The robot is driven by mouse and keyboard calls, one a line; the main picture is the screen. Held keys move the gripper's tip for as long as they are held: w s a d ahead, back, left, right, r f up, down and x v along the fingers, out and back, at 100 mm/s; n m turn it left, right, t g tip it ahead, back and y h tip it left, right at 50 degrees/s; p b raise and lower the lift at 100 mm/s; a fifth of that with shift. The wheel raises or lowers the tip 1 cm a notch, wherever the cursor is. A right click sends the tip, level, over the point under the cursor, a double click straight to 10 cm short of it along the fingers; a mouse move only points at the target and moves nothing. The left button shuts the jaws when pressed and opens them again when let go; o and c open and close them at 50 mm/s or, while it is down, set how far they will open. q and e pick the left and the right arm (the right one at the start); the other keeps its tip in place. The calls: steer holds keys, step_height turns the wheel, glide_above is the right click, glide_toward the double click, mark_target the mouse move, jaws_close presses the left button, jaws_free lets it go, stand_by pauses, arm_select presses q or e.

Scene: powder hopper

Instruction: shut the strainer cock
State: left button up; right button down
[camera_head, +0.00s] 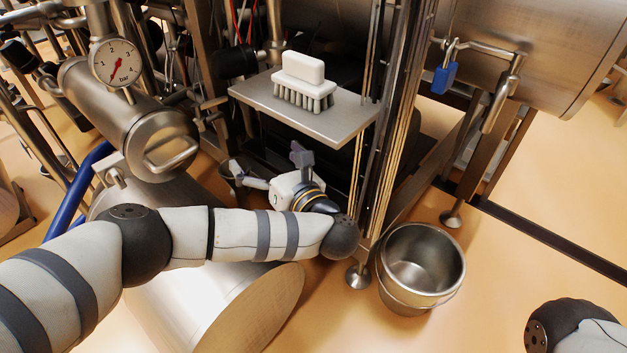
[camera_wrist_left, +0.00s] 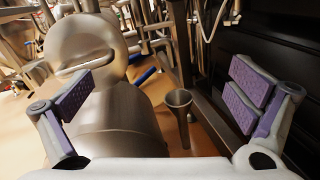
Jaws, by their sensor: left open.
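The steel strainer body (camera_head: 130,105) with a round end cap and a bar handle (camera_head: 172,155) is at the upper left in the head view. The cap also shows in the left wrist view (camera_wrist_left: 85,45), at the upper left beyond the left finger. I cannot surely pick out the cock or its lever, so I cannot tell its position. My left gripper (camera_head: 268,165) is open and empty, to the right of the strainer and below the steel shelf. In the left wrist view its purple-padded fingers (camera_wrist_left: 160,95) are wide apart, with a small steel funnel (camera_wrist_left: 178,101) beyond them.
A white brush (camera_head: 302,82) stands on the steel shelf (camera_head: 345,122) above my left gripper. A pressure gauge (camera_head: 117,62) sits over the strainer. A steel bucket (camera_head: 420,265) stands on the floor. A blue padlock (camera_head: 444,78) hangs upper right. Upright rods flank the gripper's right.

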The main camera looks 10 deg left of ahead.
arm_select(q)
steer(key=s+d+f+m+t+h+p, duration=0.1)
steer(key=s+d+m+t+h+p, duration=0.1)
steer(key=d+m+h, duration=0.4)
steer(key=d+m, duration=0.2)
steer(key=d, duration=0.1)
steer(key=shift+s+d+m+t, duration=0.15)
steer(key=shift+m+t, duration=0.15)
steer(key=shift+t, duration=0.1)
steer(key=shift+f, duration=0.1)
